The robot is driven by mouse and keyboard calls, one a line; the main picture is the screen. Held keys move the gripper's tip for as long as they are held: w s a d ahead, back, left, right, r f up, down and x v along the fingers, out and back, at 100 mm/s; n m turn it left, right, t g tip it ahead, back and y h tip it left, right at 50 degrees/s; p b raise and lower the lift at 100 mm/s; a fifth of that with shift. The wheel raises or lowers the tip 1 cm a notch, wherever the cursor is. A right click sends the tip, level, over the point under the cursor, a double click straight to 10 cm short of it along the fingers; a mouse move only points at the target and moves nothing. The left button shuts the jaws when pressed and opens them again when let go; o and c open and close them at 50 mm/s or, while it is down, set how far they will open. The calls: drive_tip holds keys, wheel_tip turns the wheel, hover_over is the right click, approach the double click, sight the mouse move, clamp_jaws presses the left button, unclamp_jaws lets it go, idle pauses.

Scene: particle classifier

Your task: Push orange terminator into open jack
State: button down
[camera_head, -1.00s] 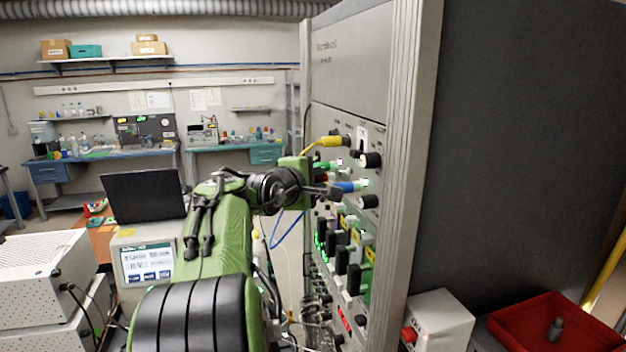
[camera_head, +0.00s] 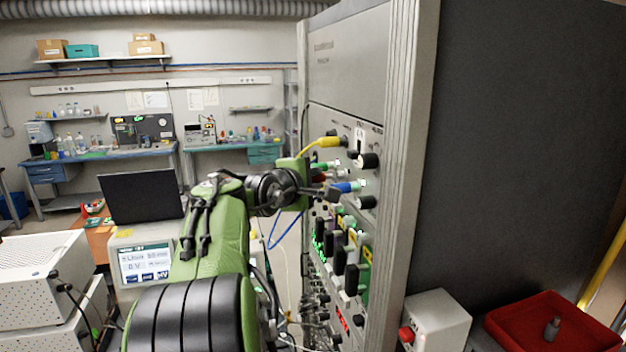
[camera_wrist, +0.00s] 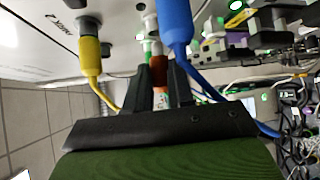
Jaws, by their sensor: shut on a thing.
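My gripper (camera_wrist: 161,70) is shut on the orange terminator (camera_wrist: 158,76), which shows as a narrow orange-red body between the two dark fingers in the wrist view. The terminator points toward the rack's front panel (camera_wrist: 110,25). A silver and brown fitting lies in line ahead of it; I cannot tell whether the terminator's end is in the jack. In the head view my gripper (camera_head: 316,191) is at the panel, beside the blue plug (camera_head: 345,187), and mostly hides the terminator.
A blue plug and cable (camera_wrist: 175,25) pass close beside the right finger in the wrist view. A yellow plug (camera_wrist: 90,50) is to the left. Black connectors (camera_head: 351,278) stick out lower on the rack. A red tray (camera_head: 545,310) sits at right.

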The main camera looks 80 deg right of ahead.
sight(331, 177)
drive_tip(key=shift+s+d, duration=0.35)
drive_tip(key=shift+s, duration=0.35)
drive_tip(key=shift+s+d, duration=0.35)
drive_tip(key=shift+s, duration=0.3)
idle(0.6)
drive_tip(key=c, duration=0.9)
unclamp_jaws()
drive_tip(key=b+v, duration=0.2)
drive_tip(key=v, duration=1.3)
drive_tip(key=shift+w+a, duration=0.2)
drive_tip(key=shift+a, duration=0.15)
drive_tip(key=shift+w+r, duration=0.1)
